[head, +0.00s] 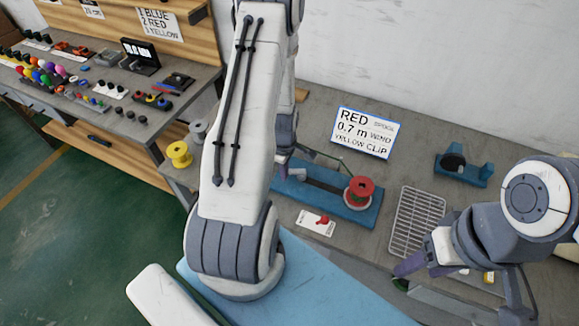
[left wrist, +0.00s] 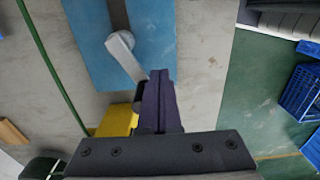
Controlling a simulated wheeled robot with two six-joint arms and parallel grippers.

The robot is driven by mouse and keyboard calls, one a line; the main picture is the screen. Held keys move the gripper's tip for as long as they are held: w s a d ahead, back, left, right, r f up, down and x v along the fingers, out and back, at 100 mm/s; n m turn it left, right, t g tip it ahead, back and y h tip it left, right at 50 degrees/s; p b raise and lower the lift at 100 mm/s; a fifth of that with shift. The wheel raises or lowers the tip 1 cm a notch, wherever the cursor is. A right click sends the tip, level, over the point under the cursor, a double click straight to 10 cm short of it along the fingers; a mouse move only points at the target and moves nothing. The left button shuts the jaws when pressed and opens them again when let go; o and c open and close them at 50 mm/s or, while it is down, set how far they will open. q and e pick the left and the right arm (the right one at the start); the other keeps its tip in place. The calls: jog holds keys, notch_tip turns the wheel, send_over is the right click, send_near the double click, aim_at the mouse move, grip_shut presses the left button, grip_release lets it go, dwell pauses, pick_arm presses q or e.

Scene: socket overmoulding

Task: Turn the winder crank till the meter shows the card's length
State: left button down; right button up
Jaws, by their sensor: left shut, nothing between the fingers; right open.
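The card (head: 363,132) stands at the back of the bench and reads RED, 0.7 m, WIND, YELLOW CLIP. The winder has a blue base (head: 345,207) with a red spool (head: 360,187) at its right end. In the left wrist view, a grey crank-like arm (left wrist: 125,55) lies over the blue base (left wrist: 88,45). My left gripper (left wrist: 161,78) is shut and empty, its tips close beside that arm's end; I cannot tell whether they touch. My left arm hides much of the winder's left side in the head view. My right gripper (head: 460,285) is open and empty. I cannot make out a meter reading.
A white tag with a red piece (head: 317,222) lies before the winder. A wire rack (head: 416,220) and a blue holder (head: 463,168) are to its right. A yellow spool (head: 179,154) stands left of my arm. The left bench (head: 190,70) holds several small coloured parts.

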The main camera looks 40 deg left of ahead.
pick_arm(q)
jog(key=shift+w+a, duration=0.3)
jog(key=shift+a, duration=0.3)
jog(key=shift+w+a, duration=0.65)
jog(key=shift+w, duration=0.15)
jog(key=shift+w+a, duration=0.4)
jog(key=shift+w, duration=0.35)
